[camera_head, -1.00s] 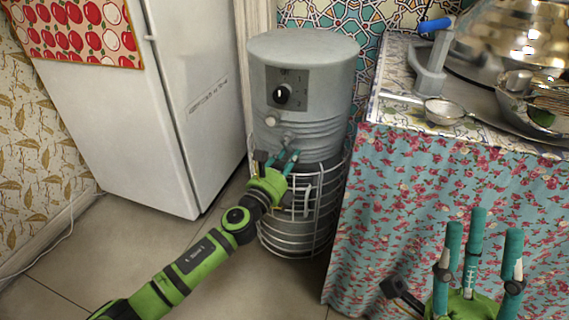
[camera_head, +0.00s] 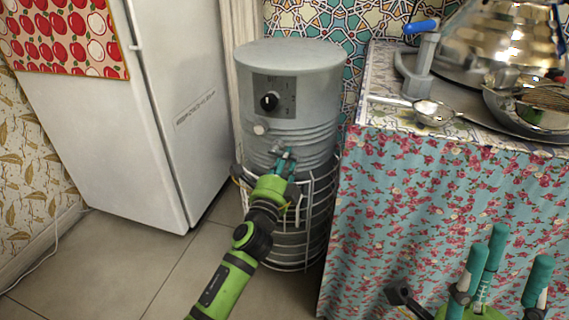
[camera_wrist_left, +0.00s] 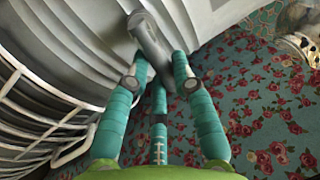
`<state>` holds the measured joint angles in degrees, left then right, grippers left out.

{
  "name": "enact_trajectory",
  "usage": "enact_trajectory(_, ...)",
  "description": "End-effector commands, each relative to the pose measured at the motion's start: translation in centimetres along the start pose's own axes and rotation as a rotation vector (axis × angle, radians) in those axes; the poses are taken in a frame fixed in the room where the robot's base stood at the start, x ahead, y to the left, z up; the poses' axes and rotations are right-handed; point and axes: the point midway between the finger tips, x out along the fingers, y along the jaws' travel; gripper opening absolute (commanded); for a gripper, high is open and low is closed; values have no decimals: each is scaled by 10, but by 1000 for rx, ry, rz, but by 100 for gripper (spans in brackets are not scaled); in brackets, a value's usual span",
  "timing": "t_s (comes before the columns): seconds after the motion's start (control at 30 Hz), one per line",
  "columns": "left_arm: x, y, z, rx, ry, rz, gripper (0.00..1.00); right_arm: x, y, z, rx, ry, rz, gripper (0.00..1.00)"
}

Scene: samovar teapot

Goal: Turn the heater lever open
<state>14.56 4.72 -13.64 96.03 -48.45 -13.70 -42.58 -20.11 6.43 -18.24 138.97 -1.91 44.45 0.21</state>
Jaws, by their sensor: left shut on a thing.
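The grey cylindrical heater (camera_head: 318,85) stands on the floor between the fridge and the cloth-covered table. It has a black dial (camera_head: 270,102) on a panel and a pale round knob (camera_head: 260,130) below. The grey heater lever (camera_wrist_left: 148,35) sticks out from its side, between the teal fingers in the left wrist view. My left gripper (camera_head: 284,160) is shut on the lever at the heater's front. Its fingers hide part of the lever in the head view. My right gripper (camera_head: 508,258) is open and empty, fingers up, in front of the table.
A wire rack (camera_head: 318,200) surrounds the heater's lower part. The white fridge (camera_head: 165,100) stands to the left. The table's flowered cloth (camera_head: 420,190) hangs close on the right. A strainer (camera_head: 432,112) and a blue-handled tap (camera_head: 425,50) are above it. The floor (camera_head: 130,265) in front is clear.

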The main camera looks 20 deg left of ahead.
Motion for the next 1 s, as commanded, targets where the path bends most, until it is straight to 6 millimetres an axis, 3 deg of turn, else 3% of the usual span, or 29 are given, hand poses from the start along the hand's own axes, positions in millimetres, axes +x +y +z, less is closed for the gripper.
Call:
enact_trajectory(0.3,1,-5,0,-105,-23,-2,0,0,0,0,0,0,0,40)
enact_trajectory(0.8,1,-6,0,-123,-27,-2,0,1,0,0,0,-1,0,40)
enact_trajectory(0.83,1,-6,0,-123,-27,-2,29,1,0,0,0,-1,0,40)
enact_trajectory(0.87,1,-6,0,-123,-27,-2,41,1,0,0,0,-1,0,40)
enact_trajectory(0.9,2,-6,0,-123,-26,-2,49,1,0,0,0,-1,0,40)
enact_trajectory(1.0,1,-6,0,-122,-26,-2,49,1,0,0,0,0,0,40)
